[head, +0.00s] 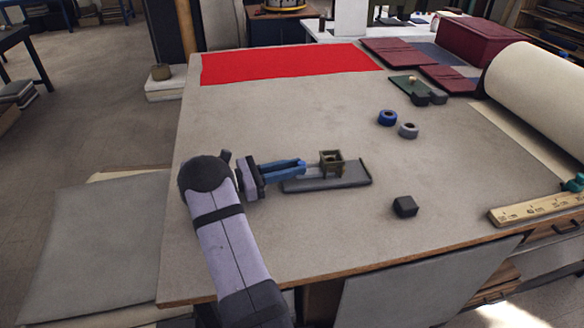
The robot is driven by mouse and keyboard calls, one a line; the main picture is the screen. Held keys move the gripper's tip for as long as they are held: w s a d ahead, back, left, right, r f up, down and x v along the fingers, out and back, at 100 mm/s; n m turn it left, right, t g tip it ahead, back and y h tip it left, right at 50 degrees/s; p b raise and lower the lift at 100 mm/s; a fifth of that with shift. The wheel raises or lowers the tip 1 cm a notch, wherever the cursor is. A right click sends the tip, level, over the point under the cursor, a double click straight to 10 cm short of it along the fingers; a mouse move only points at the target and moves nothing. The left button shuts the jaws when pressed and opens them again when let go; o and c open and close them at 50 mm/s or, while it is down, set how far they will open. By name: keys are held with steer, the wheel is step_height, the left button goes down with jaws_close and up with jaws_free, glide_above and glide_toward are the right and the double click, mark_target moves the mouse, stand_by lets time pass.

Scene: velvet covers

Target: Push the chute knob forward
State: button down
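My gripper (303,165) has blue fingers and reaches right, low over the table. The fingers lie close together, and whether they are fully shut is too small to tell. Just right of the fingertips an olive-green box-like frame (332,157) stands on a flat dark grey base (350,180). A pale piece shows between the fingertips and the frame; I cannot tell whether they touch. No part is clearly recognisable as the chute knob. A small tan knob (412,78) shows on a dark green plate (402,84) at the back right.
On the table (270,250) are a black block (405,206), a blue ring (387,118), a grey ring (408,130) and a wooden ruler (535,209). A red cloth (285,63) lies at the back. A large cream roll (540,90) fills the right side. The front middle is clear.

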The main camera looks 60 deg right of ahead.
steer(key=shift+s+a+x, duration=0.1)
steer(key=shift+s+x, duration=0.05)
steer(key=shift+x, duration=0.8)
steer(key=shift+s+a+x, duration=0.15)
steer(key=shift+x, duration=0.8)
steer(key=c, duration=1.6)
jaws_free()
steer(key=shift+w, duration=0.1)
steer(key=shift+b+v, duration=0.9)
steer(key=shift+v, duration=2.7)
steer(key=shift+r, duration=0.1)
